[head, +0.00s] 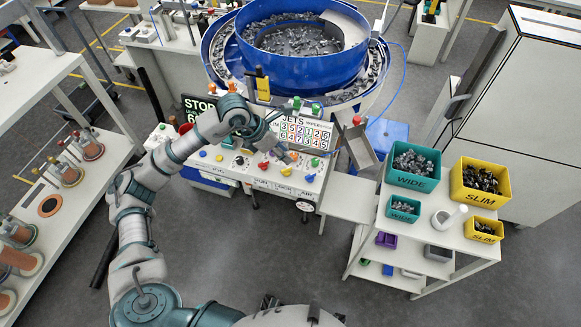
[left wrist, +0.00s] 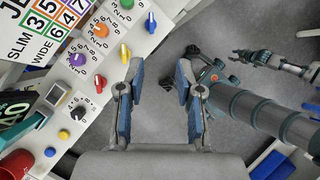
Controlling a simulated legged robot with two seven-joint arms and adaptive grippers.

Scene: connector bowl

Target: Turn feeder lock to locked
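The feeder's control panel (head: 235,165) stands below the blue bowl feeder (head: 300,70). Along its front edge are a red lever knob (left wrist: 100,82), a yellow lever knob (left wrist: 125,53) and a blue lever knob (left wrist: 150,22). I cannot read which one is the feeder lock. My left gripper (left wrist: 160,100) is open and empty, fingers well apart, with grey floor between them in the left wrist view. Its left finger is close beside the yellow and red knobs, with no grip on either. In the left wrist view a dark gripper, seemingly my right one (left wrist: 243,57), is far off; its jaws are unclear.
Purple (left wrist: 78,59) and orange (left wrist: 100,30) dials and a black dial (left wrist: 77,112) crowd the panel. A side table (head: 440,225) with green and yellow connector bins stands at right. A spool shelf (head: 100,135) stands at left. Floor before the panel is clear.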

